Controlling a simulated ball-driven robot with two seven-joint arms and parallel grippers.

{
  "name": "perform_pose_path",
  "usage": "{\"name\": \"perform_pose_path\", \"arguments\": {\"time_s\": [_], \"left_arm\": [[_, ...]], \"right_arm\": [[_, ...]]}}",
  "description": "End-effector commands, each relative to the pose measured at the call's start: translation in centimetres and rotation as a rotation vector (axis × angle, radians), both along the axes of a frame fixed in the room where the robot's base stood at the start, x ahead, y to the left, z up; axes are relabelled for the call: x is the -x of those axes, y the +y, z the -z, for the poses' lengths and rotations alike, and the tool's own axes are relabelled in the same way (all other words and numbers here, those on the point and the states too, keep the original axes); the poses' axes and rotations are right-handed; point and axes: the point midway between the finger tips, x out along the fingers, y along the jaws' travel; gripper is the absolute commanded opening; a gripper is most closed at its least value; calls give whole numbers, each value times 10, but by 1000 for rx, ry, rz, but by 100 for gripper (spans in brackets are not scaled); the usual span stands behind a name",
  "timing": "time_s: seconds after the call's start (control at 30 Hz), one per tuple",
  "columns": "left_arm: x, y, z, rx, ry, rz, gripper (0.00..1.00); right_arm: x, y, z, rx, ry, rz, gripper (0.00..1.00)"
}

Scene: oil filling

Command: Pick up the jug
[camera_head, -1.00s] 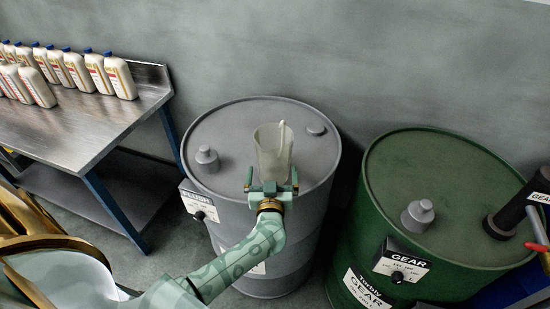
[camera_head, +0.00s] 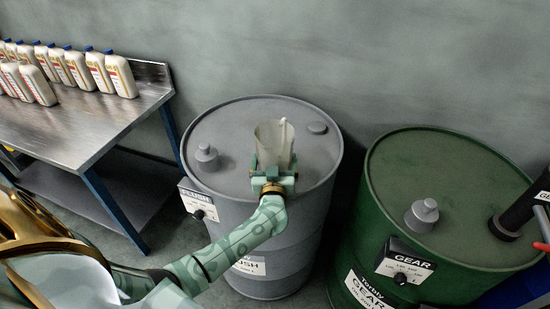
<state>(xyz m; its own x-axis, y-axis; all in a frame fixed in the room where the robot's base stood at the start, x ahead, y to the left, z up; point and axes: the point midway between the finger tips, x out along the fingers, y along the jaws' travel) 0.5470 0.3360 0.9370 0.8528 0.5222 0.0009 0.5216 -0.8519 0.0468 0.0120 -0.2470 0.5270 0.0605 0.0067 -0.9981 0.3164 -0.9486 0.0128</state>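The jug (camera_head: 273,138) is a pale, translucent vessel with a raised lip or handle at its top. It stands upright over the top of the grey drum (camera_head: 225,135). My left gripper (camera_head: 274,166) comes from the lower left, with its green fingers on either side of the jug's lower part. The fingers look shut on the jug. They and the wrist hide the jug's base, so I cannot tell whether it touches the drum lid. My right gripper is not in view.
A green drum (camera_head: 450,165) marked GEAR stands to the right, with a dark nozzle (camera_head: 515,215) at its right edge. Grey caps stick up from both drums. A metal table (camera_head: 75,130) with several white bottles (camera_head: 120,78) stands at the left. A grey wall is behind.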

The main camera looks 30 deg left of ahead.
Motion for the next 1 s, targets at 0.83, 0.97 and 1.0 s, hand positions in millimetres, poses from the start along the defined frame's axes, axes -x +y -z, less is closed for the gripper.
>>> {"name": "perform_pose_path", "arguments": {"time_s": [0.83, 0.97, 1.0], "left_arm": [[94, -75, -123, 3, 2, -1, 65], [105, -85, -128, 2, 1, 0, 65], [107, -86, -128, 2, 1, 0, 65]], "right_arm": [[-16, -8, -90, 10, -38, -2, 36], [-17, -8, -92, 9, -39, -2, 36], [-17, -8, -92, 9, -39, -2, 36]]}}
